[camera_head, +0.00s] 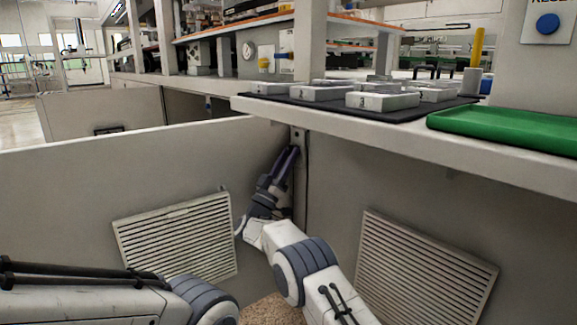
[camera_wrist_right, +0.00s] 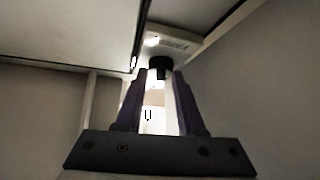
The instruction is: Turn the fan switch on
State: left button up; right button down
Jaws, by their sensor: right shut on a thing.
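The fan switch appears to be the black knob (camera_wrist_right: 160,63) on a pale plate (camera_wrist_right: 178,43) in the right wrist view. In the head view, a narrow pale plate (camera_head: 299,134) sits on the upright post under the table edge. My right gripper (camera_head: 292,151) reaches up to it. In the right wrist view, the fingers of my right gripper (camera_wrist_right: 163,77) are on either side of the black knob, shut on it. The switch's on or off position cannot be told. My left gripper is out of view; only part of my left arm shows.
The table edge (camera_head: 400,150) overhangs just above and right of my right gripper. Slatted vents stand at left (camera_head: 178,240) and right (camera_head: 425,265) on the panels. On the table are a green tray (camera_head: 505,128) and a dark mat with several pale blocks (camera_head: 382,100).

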jog(key=shift+f+m+g+h+b, duration=0.15)
jog(key=shift+m+g+h+b, duration=0.2)
jog(key=shift+m, duration=0.35)
jog(key=c, duration=0.9)
grip_release()
jog(key=shift+a, duration=0.1)
jog(key=shift+s+a+f, duration=0.1)
jog(key=shift+s+a, duration=0.05)
jog(key=p+v, duration=0.3)
jog(key=v, duration=0.7)
jog(key=shift+p, duration=0.3)
